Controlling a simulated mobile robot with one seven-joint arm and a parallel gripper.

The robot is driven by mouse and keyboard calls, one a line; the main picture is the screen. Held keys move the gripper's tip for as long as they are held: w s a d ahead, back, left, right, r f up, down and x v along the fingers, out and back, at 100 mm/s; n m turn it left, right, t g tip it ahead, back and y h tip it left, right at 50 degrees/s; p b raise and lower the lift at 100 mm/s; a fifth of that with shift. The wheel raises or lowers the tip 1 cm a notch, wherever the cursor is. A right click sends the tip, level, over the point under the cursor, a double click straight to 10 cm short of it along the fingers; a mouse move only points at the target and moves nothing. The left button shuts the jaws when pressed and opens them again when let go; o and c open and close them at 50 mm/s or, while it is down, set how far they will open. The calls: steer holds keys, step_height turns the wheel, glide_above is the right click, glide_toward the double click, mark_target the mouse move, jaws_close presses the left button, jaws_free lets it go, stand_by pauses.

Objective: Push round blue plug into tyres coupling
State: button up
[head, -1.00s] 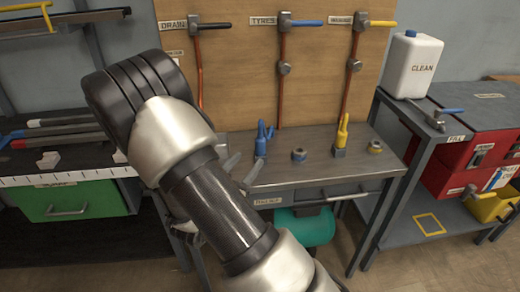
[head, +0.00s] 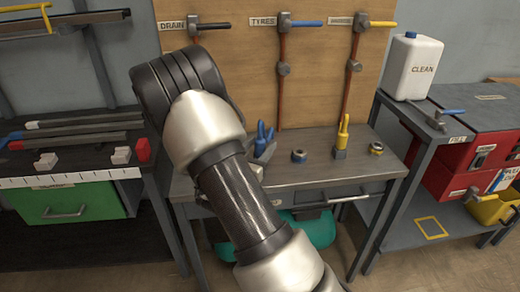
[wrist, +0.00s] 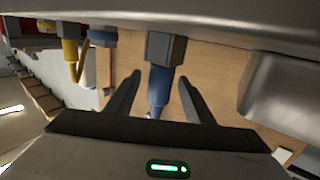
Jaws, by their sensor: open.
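The blue plug (head: 262,138) stands upright on the grey bench, partly hidden by my arm in the head view. In the wrist view, the blue plug (wrist: 158,88) is between my two open fingers, with its grey square block (wrist: 165,48) beyond them. Gaps show on both sides of the plug. My gripper (wrist: 156,92) is open; in the head view only bits of its fingers show beside the arm. A low round fitting with blue (head: 299,156) sits on the bench to the right of the plug. The TYRES sign (head: 262,22) is on the board above.
A yellow plug (head: 342,138) and a yellow-marked round fitting (head: 376,148) stand farther right on the bench (head: 325,172). Pipes with valves run down the wooden board (head: 325,85) behind. A rack with a white CLEAN can (head: 413,65) stands at the right.

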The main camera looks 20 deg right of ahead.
steer(key=c, duration=1.2)
steer(key=shift+o, duration=0.2)
step_height(320, 180, up, 10)
steer(key=p, duration=0.2)
steer(key=shift+p, duration=0.4)
steer(key=shift+r, duration=0.1)
step_height(320, 180, up, 5)
steer(key=p, duration=0.4)
steer(key=shift+r, duration=0.15)
